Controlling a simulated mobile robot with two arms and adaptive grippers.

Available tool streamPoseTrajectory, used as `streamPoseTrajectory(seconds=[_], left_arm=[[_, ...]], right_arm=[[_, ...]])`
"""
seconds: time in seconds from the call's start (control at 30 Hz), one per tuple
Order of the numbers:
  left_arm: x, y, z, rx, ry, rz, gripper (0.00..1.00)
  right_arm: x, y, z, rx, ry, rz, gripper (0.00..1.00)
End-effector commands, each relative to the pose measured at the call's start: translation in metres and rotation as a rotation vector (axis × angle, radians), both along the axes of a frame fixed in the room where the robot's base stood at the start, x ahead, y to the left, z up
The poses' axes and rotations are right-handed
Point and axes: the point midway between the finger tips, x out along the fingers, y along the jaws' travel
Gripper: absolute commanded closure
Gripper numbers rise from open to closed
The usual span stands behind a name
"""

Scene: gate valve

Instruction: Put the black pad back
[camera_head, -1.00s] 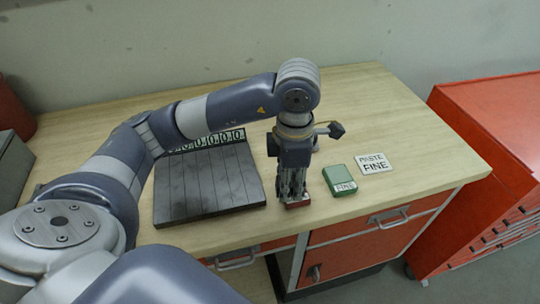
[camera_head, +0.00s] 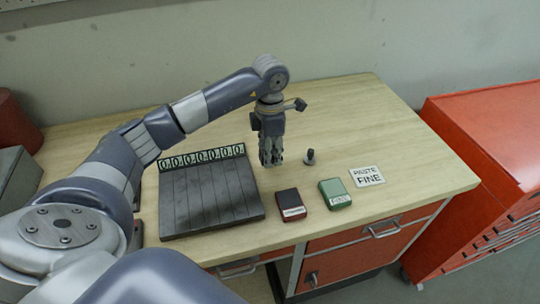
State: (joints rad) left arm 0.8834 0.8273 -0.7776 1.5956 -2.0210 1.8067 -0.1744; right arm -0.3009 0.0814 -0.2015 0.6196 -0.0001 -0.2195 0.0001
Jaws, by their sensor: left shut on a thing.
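A flat dark pad (camera_head: 290,203) with red sides and a pale label lies near the table's front edge, right of the grooved black tray (camera_head: 225,205). A similar green pad (camera_head: 335,194) lies just right of it, apart. My left gripper (camera_head: 267,162) points down above the table, behind the dark pad and clear of it. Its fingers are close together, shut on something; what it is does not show. My right gripper is not in view.
A small dark peg-like thing (camera_head: 310,157) stands right of the gripper. A "PASTE FINE" card (camera_head: 367,176) lies behind and right of the green pad. A row of number plates (camera_head: 202,157) edges the tray's back. The wooden table's (camera_head: 380,115) back right is clear.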

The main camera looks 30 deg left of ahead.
Motion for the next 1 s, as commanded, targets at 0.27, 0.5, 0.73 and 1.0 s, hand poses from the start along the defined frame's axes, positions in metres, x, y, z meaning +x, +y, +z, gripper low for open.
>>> streamPoseTrajectory(seconds=[0.27, 0.5, 0.73, 1.0], left_arm=[[0.0, 0.001, -0.021, 0.0, 0.004, -0.001, 0.9], [0.002, 0.001, -0.036, 0.001, -0.002, -0.001, 0.9], [0.002, 0.001, -0.041, 0.0, -0.001, -0.001, 0.9], [0.001, 0.001, -0.039, 0.0, -0.001, -0.001, 0.47]], right_arm=[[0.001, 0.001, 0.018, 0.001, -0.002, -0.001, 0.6], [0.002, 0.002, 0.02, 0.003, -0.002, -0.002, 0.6], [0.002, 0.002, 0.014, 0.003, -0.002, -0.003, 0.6], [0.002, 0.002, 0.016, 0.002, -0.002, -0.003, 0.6]])
